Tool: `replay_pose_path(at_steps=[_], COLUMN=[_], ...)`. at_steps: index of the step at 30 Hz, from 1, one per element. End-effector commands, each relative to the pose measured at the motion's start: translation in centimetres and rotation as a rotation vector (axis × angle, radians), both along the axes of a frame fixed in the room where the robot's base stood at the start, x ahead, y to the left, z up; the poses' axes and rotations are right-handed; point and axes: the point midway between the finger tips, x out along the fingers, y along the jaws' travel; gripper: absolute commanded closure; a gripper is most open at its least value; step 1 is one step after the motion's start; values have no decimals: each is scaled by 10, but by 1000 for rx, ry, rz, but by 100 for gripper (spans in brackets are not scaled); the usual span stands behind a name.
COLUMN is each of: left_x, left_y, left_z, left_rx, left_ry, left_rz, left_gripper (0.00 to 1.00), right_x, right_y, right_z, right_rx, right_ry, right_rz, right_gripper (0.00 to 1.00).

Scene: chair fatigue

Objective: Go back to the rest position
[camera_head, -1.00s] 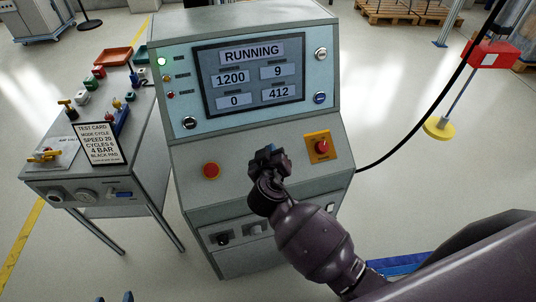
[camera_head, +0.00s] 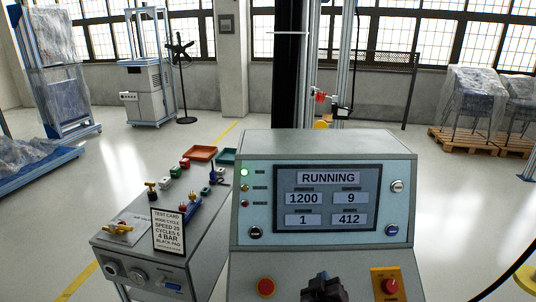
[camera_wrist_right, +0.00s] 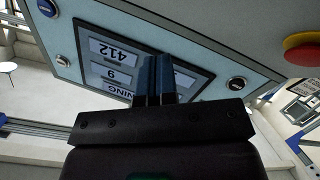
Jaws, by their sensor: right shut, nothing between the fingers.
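My right gripper (camera_head: 325,288) shows at the bottom edge of the head view, in front of the lower face of the grey control console (camera_head: 318,146). In the right wrist view its fingers (camera_wrist_right: 156,78) are together with nothing between them, and the upside-down screen lies beyond the tips. A gap between gripper and console cannot be judged exactly. My left gripper is not in view. The console's screen (camera_head: 328,197) reads RUNNING, 1200, 9, 1 and 412, and a green lamp (camera_head: 244,172) is lit.
A red button (camera_head: 266,287) and a red knob on a yellow plate (camera_head: 389,285) flank the gripper. A side table (camera_head: 135,240) with valves, small parts and a test card (camera_head: 168,231) stands left. Pallets with wrapped chairs (camera_head: 480,105) stand back right. Floor at right is clear.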

Motion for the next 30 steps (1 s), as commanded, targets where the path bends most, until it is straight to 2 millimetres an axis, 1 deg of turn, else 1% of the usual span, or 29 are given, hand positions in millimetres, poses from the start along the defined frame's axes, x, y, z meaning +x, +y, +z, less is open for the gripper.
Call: replay_pose_path(at_steps=[1, 3, 5, 8, 11, 14, 15, 17, 18, 21, 24, 25, 27, 30], left_x=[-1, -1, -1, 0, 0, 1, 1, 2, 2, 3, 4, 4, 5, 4], left_y=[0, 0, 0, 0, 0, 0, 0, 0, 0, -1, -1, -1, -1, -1], left_z=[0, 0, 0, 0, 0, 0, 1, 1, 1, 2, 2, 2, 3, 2], left_rx=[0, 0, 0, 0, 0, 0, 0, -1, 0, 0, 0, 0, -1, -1], left_ry=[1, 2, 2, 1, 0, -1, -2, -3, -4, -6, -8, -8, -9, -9], left_rz=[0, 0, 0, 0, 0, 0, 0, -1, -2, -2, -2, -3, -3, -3], left_gripper=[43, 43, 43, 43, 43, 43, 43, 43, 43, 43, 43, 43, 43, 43], right_x=[3, 2, -5, -24, -52, -86, -100, -123, -137, -173, -202, -209, -220, -228], right_y=[4, 7, 5, -6, -25, -50, -60, -76, -85, -106, -120, -122, -125, -126], right_z=[5, 5, 1, -11, -28, -44, -51, -62, -70, -89, -106, -110, -117, -121], right_rx=[20, 55, 93, 167, 255, 338, 370, 413, 438, 468, 462, 462, 463, 462], right_ry=[-1, 4, 12, 23, 29, 37, 43, 57, 70, 120, 167, 179, 201, 214], right_rz=[51, 118, 165, 219, 242, 226, 211, 181, 157, 97, 56, 48, 35, 27], right_gripper=[100, 100, 100, 100, 100, 100, 100, 100, 100, 100, 100, 100, 100, 100])
